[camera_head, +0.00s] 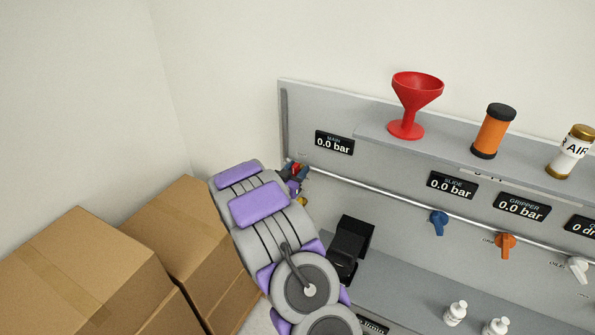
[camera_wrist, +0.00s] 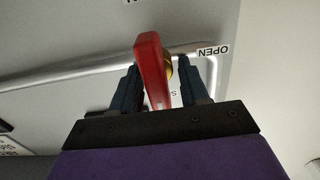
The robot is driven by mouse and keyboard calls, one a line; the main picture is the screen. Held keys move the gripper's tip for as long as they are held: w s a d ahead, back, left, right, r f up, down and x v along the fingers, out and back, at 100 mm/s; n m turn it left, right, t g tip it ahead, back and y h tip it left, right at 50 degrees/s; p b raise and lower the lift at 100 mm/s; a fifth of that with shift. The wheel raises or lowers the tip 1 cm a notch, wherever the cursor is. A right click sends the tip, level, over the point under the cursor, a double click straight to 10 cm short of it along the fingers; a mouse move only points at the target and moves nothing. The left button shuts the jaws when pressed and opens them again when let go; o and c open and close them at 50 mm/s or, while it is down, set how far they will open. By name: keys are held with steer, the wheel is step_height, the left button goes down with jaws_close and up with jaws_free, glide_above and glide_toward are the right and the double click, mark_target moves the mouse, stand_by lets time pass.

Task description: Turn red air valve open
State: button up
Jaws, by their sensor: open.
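The red air valve handle (camera_wrist: 152,72) stands between the two fingers of my gripper (camera_wrist: 160,88) in the wrist view. The fingers are open, with a gap on each side of the handle. A brass part (camera_wrist: 169,66) shows just right of the handle, by the pipe. A label reading OPEN (camera_wrist: 213,51) is right of the valve. In the head view only a bit of the red handle (camera_head: 296,169) shows at the panel's left end, by my gripper (camera_head: 298,174). My arm hides part of that area. The MAIN display (camera_head: 334,143) reads 0.0 bar.
Cardboard boxes (camera_head: 85,275) stand left of my arm. A shelf (camera_head: 460,158) above the pipe holds a red funnel (camera_head: 414,100), an orange cylinder (camera_head: 493,131) and an AIR bottle (camera_head: 571,152). Blue (camera_head: 438,222) and orange (camera_head: 505,245) valves sit right. A black device (camera_head: 350,247) is beside my arm.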

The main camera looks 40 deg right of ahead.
steer(key=shift+w+d, duration=0.1)
steer(key=shift+d, duration=0.25)
jaws_close()
